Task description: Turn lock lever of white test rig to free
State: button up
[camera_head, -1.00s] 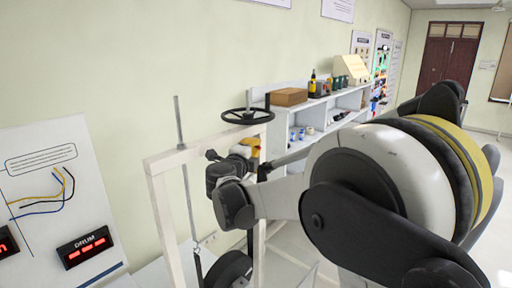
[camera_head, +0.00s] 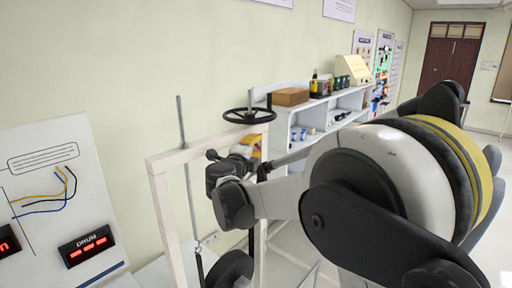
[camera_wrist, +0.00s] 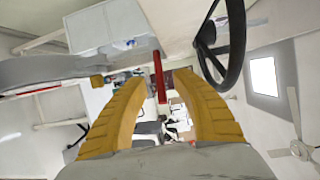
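The white test rig's frame (camera_head: 163,215) stands left of my arm in the head view. A black handwheel (camera_head: 248,116) tops it and also shows at the right in the wrist view (camera_wrist: 236,45). A red bar (camera_wrist: 159,78), which looks like the lock lever, shows between my fingertips in the wrist view. My gripper (camera_wrist: 157,78) has its yellow fingers apart, one on each side of the bar. I see no clear contact with it. In the head view my gripper (camera_head: 254,145) is mostly hidden behind my wrist, and the lever cannot be made out.
A panel with a red DRUM display (camera_head: 87,246) stands at the left. A white shelf (camera_head: 318,118) with a brown box (camera_head: 290,97) and tools stands behind, along the wall.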

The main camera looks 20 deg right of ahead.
jog(key=v, duration=1.2)
